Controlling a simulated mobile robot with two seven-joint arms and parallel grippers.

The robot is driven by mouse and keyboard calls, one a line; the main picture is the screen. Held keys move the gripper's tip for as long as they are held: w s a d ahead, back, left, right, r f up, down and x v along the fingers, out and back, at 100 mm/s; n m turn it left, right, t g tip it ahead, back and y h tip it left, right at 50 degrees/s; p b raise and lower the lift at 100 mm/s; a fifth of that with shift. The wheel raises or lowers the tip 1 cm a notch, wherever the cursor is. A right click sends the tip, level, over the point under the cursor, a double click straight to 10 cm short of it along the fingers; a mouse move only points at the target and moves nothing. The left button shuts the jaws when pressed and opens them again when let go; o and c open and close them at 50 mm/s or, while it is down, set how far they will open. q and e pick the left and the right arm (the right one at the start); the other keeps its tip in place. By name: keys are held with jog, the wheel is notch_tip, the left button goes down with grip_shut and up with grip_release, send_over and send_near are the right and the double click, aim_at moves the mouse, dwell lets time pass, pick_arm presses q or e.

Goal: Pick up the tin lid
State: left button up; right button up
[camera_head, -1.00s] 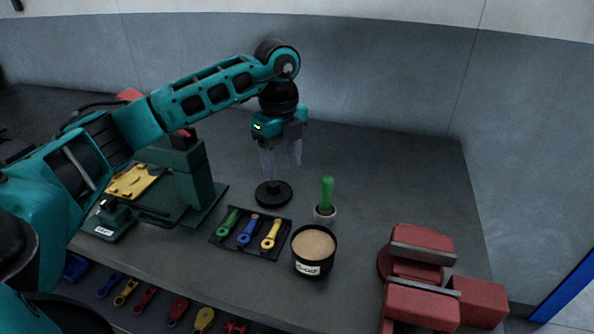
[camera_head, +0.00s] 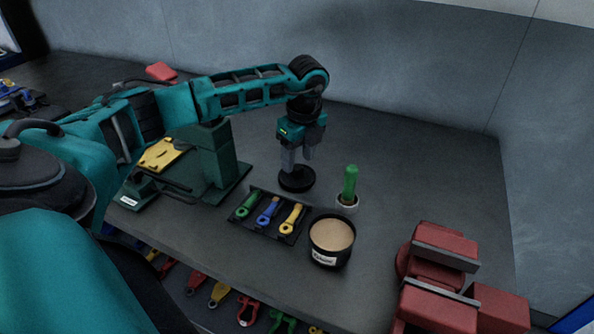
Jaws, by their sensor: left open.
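The tin lid (camera_head: 297,180) is a flat black disc with a small knob, lying on the dark bench behind the tool tray. My left gripper (camera_head: 297,167) points straight down over it, with its fingers apart at the knob. The fingertips hide part of the knob, and I cannot tell whether they touch it. The open black tin (camera_head: 331,243), with a white label and tan contents, stands in front and to the right. My right gripper is not in view.
A black tray (camera_head: 270,217) holds green, blue and yellow tools. A green-handled tool (camera_head: 350,186) stands in a small pot. A red vise (camera_head: 440,275) is at the right. A green machine (camera_head: 213,160) stands at the left. Bench behind the lid is clear.

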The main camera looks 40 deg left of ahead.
aim_at(297, 173)
pick_arm(q)
jog(key=shift+w+a+f, duration=0.1)
jog(key=shift+a+f, duration=0.1)
jog(key=shift+f, duration=1.25)
jog(key=shift+c, duration=0.4)
grip_shut()
